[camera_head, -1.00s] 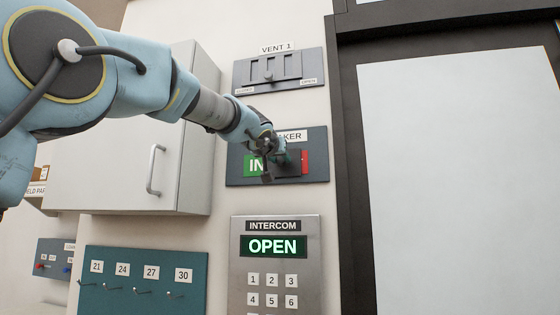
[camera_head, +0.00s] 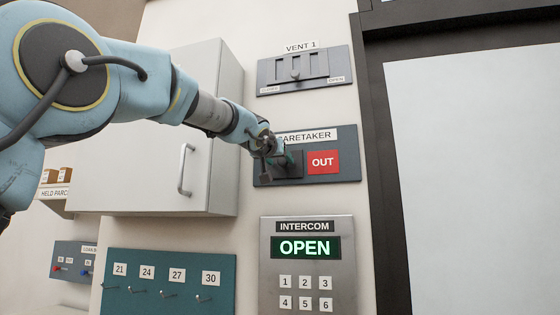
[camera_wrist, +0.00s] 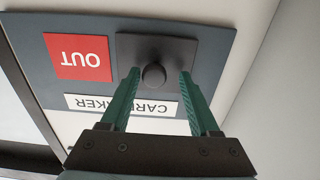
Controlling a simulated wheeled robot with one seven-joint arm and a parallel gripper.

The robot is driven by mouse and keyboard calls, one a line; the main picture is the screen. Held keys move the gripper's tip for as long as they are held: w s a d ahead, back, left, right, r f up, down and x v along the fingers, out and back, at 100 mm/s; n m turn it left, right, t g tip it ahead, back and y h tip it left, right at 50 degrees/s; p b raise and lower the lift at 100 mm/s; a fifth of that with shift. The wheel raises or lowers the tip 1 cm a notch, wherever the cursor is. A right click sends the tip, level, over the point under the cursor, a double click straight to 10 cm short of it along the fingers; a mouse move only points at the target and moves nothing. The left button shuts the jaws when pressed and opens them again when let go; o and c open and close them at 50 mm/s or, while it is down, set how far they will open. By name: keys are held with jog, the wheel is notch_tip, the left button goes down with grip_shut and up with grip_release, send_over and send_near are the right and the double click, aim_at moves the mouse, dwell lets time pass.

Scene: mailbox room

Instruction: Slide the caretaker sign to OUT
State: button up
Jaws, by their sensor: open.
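The caretaker sign (camera_head: 346,172) is a dark blue-grey wall panel with a white CARETAKER label. A red OUT field (camera_head: 323,162) shows uncovered on its right side. A dark sliding cover (camera_head: 290,165) sits over the left side, where no green IN field shows. In the wrist view, upside down, the cover (camera_wrist: 180,50) has a round dark knob (camera_wrist: 153,75), and the red OUT field (camera_wrist: 78,57) is beside it. My gripper (camera_wrist: 160,82) is open, its green fingers on either side of the knob with gaps visible. In the head view my gripper (camera_head: 284,160) partly hides the cover.
The VENT 1 slider panel (camera_head: 304,70) is above the sign and the intercom (camera_head: 308,262) below it. A grey cabinet with a handle (camera_head: 185,170) is to the left. A teal key board (camera_head: 170,285) hangs lower left. A dark-framed door (camera_head: 385,160) is to the right.

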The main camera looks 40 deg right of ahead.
jog(key=shift+s, duration=0.1)
jog(key=shift+s+a, duration=0.1)
jog(key=shift+a, duration=0.05)
jog(key=b+v, duration=0.4)
jog(key=v, duration=0.6)
jog(key=shift+a+b, duration=0.15)
jog(key=shift+b, duration=0.2)
jog(key=shift+f, duration=0.1)
